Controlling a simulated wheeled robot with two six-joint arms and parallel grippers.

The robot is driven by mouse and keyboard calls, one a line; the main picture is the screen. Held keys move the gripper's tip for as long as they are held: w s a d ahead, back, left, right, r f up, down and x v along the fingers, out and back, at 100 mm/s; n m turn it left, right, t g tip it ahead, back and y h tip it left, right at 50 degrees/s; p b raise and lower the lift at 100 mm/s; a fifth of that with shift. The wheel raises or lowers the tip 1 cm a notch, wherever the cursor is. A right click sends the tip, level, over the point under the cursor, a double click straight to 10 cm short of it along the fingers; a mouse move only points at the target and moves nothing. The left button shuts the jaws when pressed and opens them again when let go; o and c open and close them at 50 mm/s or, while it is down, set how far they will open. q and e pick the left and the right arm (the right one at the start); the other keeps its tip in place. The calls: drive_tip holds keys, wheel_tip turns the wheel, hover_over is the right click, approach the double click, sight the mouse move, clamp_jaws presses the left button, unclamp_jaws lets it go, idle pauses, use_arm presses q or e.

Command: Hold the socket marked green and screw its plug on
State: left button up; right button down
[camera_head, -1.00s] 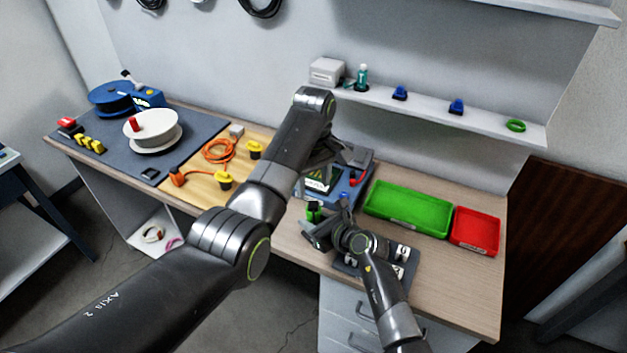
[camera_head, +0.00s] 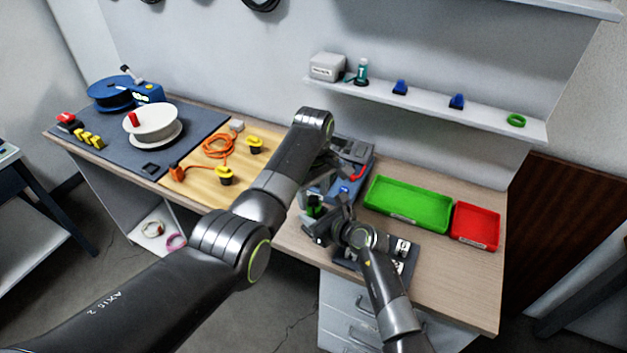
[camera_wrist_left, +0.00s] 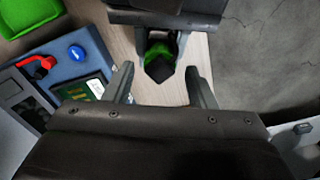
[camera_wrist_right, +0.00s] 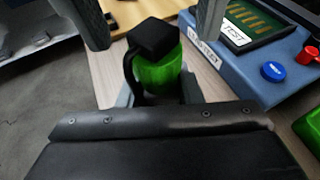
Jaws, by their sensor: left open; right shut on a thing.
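A green-banded socket (camera_wrist_right: 160,72) stands upright between the fingers of my right gripper (camera_wrist_right: 158,88), which is shut on it. A black faceted cap (camera_wrist_right: 154,38) sits at its top, with a black strap down one side; I cannot tell how tightly it is seated. The socket's green also shows in the head view (camera_head: 313,208), above the table's front part. My left gripper (camera_wrist_left: 160,70) is open, its fingers on either side of the black cap (camera_wrist_left: 159,66) with gaps, not visibly touching it. In the head view my left arm partly hides its gripper.
A blue tester (camera_wrist_right: 258,60) with a screen and blue button stands close by. A green tray (camera_head: 408,205) and a red tray (camera_head: 476,228) lie to the right. A dark holder (camera_head: 405,262) is beneath my right arm. Yellow-topped plugs (camera_head: 224,176) and orange cable (camera_head: 217,147) lie left.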

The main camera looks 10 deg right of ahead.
use_arm(q)
drive_tip(key=shift+f, duration=1.2)
drive_tip(key=c, duration=1)
drive_tip(key=m, duration=1.3)
drive_tip(key=shift+m, duration=0.3)
drive_tip(key=m, duration=0.4)
drive_tip(key=o, duration=1.2)
drive_tip(key=shift+c, duration=0.2)
